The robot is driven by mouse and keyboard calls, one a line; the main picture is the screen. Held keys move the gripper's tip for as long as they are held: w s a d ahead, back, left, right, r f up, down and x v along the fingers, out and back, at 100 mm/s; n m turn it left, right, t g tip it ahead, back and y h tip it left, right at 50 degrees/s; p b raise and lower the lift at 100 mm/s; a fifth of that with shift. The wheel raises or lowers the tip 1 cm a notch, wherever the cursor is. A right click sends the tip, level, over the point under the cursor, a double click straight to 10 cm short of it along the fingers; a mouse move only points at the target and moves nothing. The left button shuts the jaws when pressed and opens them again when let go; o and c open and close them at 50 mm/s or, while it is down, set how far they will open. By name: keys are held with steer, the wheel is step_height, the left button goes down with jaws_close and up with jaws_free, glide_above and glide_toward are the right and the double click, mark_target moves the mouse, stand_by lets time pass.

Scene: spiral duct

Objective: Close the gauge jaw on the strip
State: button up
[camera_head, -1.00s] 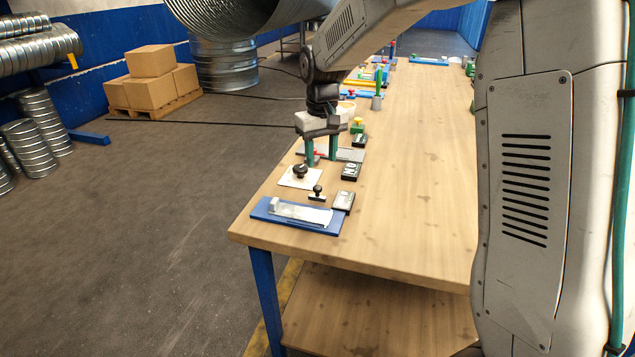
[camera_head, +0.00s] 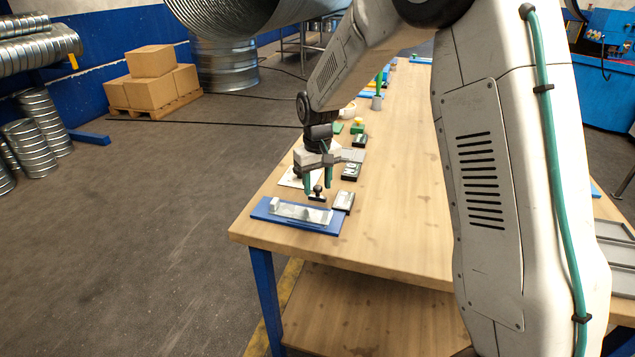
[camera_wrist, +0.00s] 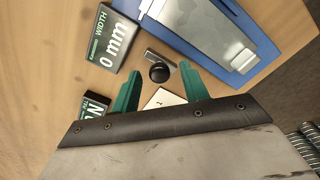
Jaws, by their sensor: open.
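The gauge has a blue base plate (camera_head: 257,211) at the near left corner of the table, with a pale metal strip (camera_head: 303,213) lying on it. The strip (camera_wrist: 185,22) and blue plate (camera_wrist: 270,48) also show in the wrist view. Beside the plate is a small slider bar with a round black knob (camera_head: 318,189), which I take for the gauge jaw. My gripper (camera_head: 317,186) points down over this knob, its green fingers apart. In the wrist view the knob (camera_wrist: 159,72) sits between the fingertips (camera_wrist: 159,68); contact cannot be told. The jaw stands apart from the strip.
A display (camera_wrist: 113,40) beside the jaw reads "WIDTH 0 mm"; it shows right of the gauge in the head view (camera_head: 343,201). A second display (camera_wrist: 95,106) is partly cut off. A white card (camera_wrist: 163,98) lies under my gripper.

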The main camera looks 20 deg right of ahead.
mark_target(314, 207)
jaws_close()
steer(key=shift+s+a, duration=0.45)
steer(key=shift+s, duration=0.2)
steer(key=shift+s+a, duration=0.45)
steer(key=shift+s, duration=0.15)
jaws_free()
steer(key=shift+r, duration=0.1)
step_height(314, 207, up, 8)
steer(key=s+d+r, duration=0.1)
steer(key=s+r, duration=0.2)
steer(key=s, duration=0.8)
steer(key=s+d+r+m+t, duration=0.1)
steer(key=s+d+r, duration=0.1)
steer(key=s, duration=1)
steer(key=s+d+r, duration=0.2)
steer(key=s+r, duration=0.1)
steer(key=s, duration=0.9)
steer(key=shift+s+r+m, duration=0.25)
steer(key=shift+r+m, duration=0.05)
steer(key=shift+m, duration=0.1)
